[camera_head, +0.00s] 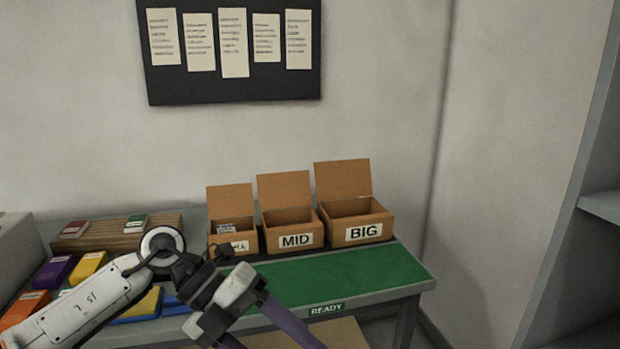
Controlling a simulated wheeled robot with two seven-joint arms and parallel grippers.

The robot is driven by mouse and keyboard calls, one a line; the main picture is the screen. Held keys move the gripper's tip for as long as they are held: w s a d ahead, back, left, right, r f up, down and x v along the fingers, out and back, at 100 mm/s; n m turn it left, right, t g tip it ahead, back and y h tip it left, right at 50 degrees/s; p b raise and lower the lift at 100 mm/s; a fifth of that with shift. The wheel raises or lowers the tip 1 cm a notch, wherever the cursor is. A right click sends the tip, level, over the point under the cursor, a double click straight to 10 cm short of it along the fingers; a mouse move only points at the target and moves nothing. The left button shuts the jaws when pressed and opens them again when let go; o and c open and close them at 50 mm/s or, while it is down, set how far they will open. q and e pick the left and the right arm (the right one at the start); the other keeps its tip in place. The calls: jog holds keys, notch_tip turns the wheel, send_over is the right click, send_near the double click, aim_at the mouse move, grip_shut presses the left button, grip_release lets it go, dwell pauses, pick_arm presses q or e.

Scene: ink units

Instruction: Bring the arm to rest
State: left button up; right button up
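My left arm (90,300) comes in from the lower left, over the near left part of the table. My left gripper (276,343) points down and to the right in front of the table's near edge. Its two purple-grey fingers are spread apart and I see nothing between them but background. Their tips run to or past the bottom edge of the picture. My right arm and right gripper do not show.
Open cardboard boxes stand along the back: a small one (217,239) with something inside, the MID box (272,242) and the BIG box (340,236). The green mat (350,274) marked READY is clear. Coloured ink units, including a yellow one (89,265), lie left.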

pick_arm(q)
jog(key=s+d+r+n+t+h, duration=0.1)
jog(key=d+r+n+t+h, duration=0.3)
jog(key=d+n+t+h, duration=0.5)
jog(key=w+a+f+n+t+y, duration=0.5)
jog(key=a+f+n+t, duration=0.45)
jog(key=n, duration=0.55)
jog(key=s+a+f+n+g+y, duration=0.1)
jog(key=s+a+f+n+y, duration=0.3)
jog(key=f, duration=0.4)
jog(key=s+a+f+n+g+y, duration=0.1)
jog(key=s+a+f+n+y, duration=0.3)
jog(key=f, duration=0.4)
jog(key=s+a+f+n+g+y, duration=0.1)
jog(key=s+a+f+g, duration=0.1)
jog(key=s+f, duration=0.4)
jog(key=s+a+f+n+g+y, duration=0.1)
jog(key=s+a+f+g+y, duration=0.1)
jog(key=s+f, duration=0.3)
jog(key=shift+s+a+f+n+g, duration=0.35)
jog(key=shift+s+a+g, duration=0.25)
jog(key=shift+s, duration=0.55)
jog(key=shift+c, duration=0.3)
